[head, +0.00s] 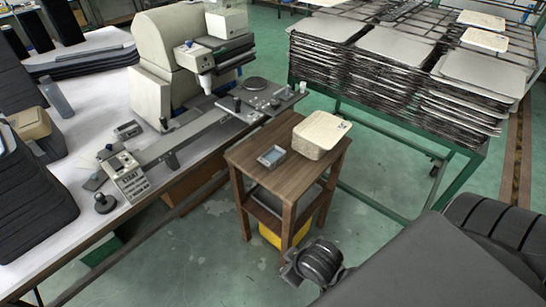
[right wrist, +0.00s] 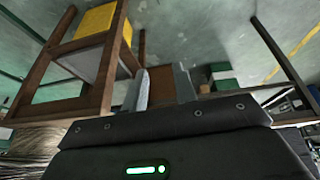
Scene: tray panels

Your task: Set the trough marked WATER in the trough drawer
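I cannot make out a trough with a readable WATER mark, and no open drawer shows. A small grey open tray (head: 271,157) lies on a wooden stand (head: 262,140). A cream, round-cornered box (head: 321,135) sits next to it on the stand top, with a small dark mark too small to read. My right gripper (right wrist: 163,88) shows in the right wrist view with its two fingers apart; a brown surface shows between them, and I see nothing clearly gripped. The stand (right wrist: 108,85) is tilted at the left of that view. My left gripper is not in view.
A yellow container (head: 271,236) is under the stand, also seen in the right wrist view (right wrist: 95,22). A green-framed rack (head: 385,120) of stacked panels is at back right. Green floor lies between.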

